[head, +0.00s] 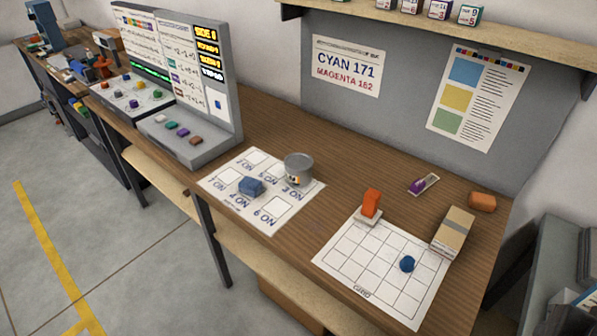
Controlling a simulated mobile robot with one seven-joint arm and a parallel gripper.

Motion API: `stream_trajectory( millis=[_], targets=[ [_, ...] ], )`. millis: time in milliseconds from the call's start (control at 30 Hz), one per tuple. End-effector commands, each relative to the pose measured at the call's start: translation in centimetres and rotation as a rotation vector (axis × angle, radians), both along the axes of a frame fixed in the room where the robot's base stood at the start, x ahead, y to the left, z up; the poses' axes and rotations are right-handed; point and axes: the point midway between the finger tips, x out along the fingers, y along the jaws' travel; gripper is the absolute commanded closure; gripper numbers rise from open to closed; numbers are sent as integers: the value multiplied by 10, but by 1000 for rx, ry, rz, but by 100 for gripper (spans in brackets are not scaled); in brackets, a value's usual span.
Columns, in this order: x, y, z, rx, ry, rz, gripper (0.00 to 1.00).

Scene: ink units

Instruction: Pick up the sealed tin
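A grey round tin (299,168) with a closed top and a small label on its side stands upright on the wooden bench. My gripper does not show in the head view.
A grey console (188,140) with coloured buttons stands left of the sheet. Right are a grid sheet (340,262) with a blue piece (407,264), an orange block (371,203) and a tan box (454,231). A shelf (520,38) overhangs the back.

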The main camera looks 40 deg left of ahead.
Motion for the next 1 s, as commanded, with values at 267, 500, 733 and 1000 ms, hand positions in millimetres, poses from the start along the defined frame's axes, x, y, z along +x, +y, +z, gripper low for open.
stream_trajectory(
  millis=[267,500,733,1000],
  targets=[
    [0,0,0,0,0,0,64],
    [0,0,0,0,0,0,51],
    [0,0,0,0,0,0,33],
    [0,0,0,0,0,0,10]
  ],
)
